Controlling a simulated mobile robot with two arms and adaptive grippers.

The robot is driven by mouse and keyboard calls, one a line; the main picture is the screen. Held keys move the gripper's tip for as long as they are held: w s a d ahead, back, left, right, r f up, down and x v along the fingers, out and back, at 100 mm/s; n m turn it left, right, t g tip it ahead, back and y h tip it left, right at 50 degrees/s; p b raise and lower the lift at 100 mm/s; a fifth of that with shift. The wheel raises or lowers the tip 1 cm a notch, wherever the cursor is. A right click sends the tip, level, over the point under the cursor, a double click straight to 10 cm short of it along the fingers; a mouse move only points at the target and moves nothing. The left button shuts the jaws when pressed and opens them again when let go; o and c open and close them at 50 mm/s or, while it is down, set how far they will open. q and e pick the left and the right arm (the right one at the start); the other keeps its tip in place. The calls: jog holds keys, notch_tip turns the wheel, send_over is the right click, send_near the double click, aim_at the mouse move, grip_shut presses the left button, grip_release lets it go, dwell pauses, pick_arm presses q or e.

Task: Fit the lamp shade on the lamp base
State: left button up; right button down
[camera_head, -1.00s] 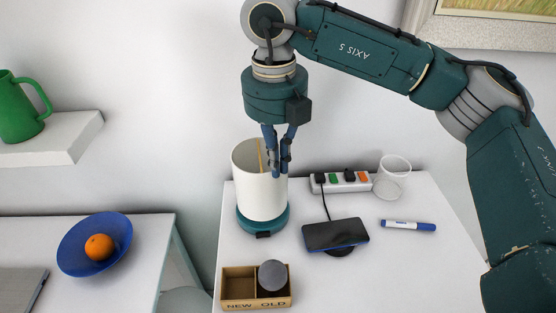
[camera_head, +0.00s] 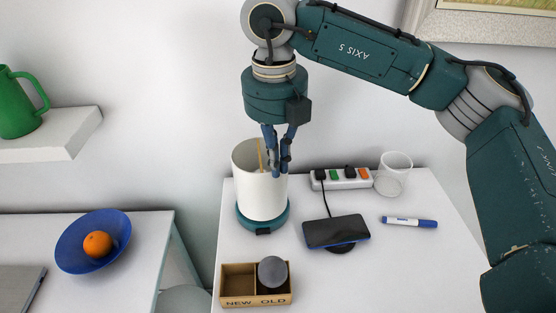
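The white cylindrical lamp shade (camera_head: 261,192) stands upright with its open top facing up, on or around the teal lamp base (camera_head: 263,225) at the left of the white table. A thin yellowish rod (camera_head: 260,155) shows inside the shade's open top. How the shade meets the base inside is hidden. My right gripper (camera_head: 278,168) points down at the shade's right rim, its fingers close together and shut on the shade's wall. My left gripper is not in view.
Near the base are a divided NEW/OLD box (camera_head: 238,299) with a grey round thing (camera_head: 272,271), a phone (camera_head: 336,232) on a pad, a power strip (camera_head: 345,180), a clear cup (camera_head: 393,176) and a blue marker (camera_head: 409,222). A blue bowl (camera_head: 72,256) with an orange stands on the left table.

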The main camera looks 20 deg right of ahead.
jog(key=shift+f+b, duration=0.4)
jog(key=shift+f, duration=0.1)
jog(key=c, duration=1.9)
grip_release()
jog(key=shift+o, duration=0.2)
notch_tip(320, 180, up, 12)
jog(key=shift+a, duration=0.25)
jog(key=shift+s, duration=0.1)
